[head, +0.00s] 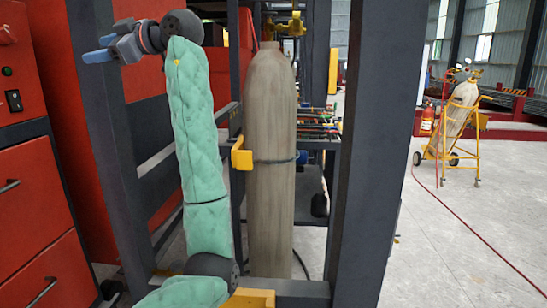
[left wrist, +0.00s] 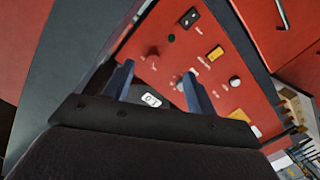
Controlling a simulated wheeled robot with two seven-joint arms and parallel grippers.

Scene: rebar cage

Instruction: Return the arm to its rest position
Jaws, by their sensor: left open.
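My left arm (head: 196,130), in a green padded sleeve, rises from the bottom of the head view and bends to the left at the top. My left gripper (head: 95,49) is at the upper left, with its blue fingers pointing left in front of a dark post. In the left wrist view the two fingers of my left gripper (left wrist: 159,74) stand apart with nothing between them. They point toward a red control panel (left wrist: 215,85) with knobs and switches. I cannot tell the gap to the panel. My right gripper is in neither view.
A red cabinet (head: 40,210) with drawers is at the left. A yellow cart (head: 470,120) with another cylinder stands at the right. The floor (head: 450,230) there is open, crossed by a red hose.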

